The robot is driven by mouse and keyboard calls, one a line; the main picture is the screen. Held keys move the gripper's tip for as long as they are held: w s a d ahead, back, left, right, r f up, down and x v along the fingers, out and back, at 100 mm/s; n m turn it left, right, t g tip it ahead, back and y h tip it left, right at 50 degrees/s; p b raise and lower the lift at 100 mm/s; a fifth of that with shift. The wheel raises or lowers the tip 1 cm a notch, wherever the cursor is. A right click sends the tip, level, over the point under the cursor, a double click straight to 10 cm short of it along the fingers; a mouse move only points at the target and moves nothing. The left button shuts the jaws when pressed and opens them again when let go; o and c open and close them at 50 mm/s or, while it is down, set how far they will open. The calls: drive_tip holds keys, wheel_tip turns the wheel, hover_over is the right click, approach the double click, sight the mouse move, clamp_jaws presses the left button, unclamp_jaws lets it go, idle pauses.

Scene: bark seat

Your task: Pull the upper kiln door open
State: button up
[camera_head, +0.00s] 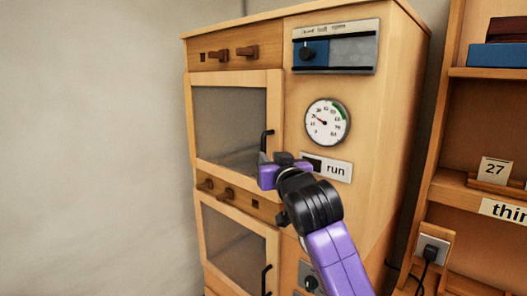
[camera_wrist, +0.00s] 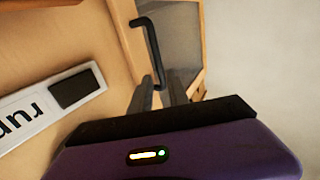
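The upper kiln door (camera_head: 274,105) has a pale wooden frame and a grey glass pane, and looks shut. Its black bar handle (camera_head: 265,140) stands upright at the door's right edge. My gripper (camera_head: 268,165) is at the handle's lower end, which it partly hides in the head view. In the wrist view, my two dark fingers (camera_wrist: 157,95) are apart, with the lower end of the black handle (camera_wrist: 154,50) showing between their tips. I cannot tell whether either finger touches it.
The lower kiln door (camera_head: 272,240) with its own black handle (camera_head: 266,280) is below. A "run" label (camera_head: 335,169), a dial gauge (camera_head: 326,122) and a control panel (camera_head: 335,48) are on the kiln front. Shelves (camera_head: 480,110) stand at right. A bare wall is left.

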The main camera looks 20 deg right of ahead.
drive_tip(key=shift+w+d+f+p, duration=0.15)
drive_tip(key=shift+w+p, duration=0.2)
drive_tip(key=shift+w, duration=0.9)
drive_tip(key=shift+w+d+r+p, duration=0.1)
drive_tip(key=shift+w+d+p, duration=0.15)
drive_tip(key=shift+w, duration=1.05)
drive_tip(key=shift+w+d+f+p, duration=0.1)
drive_tip(key=shift+w+p, duration=0.3)
drive_tip(key=shift+w, duration=0.85)
clamp_jaws()
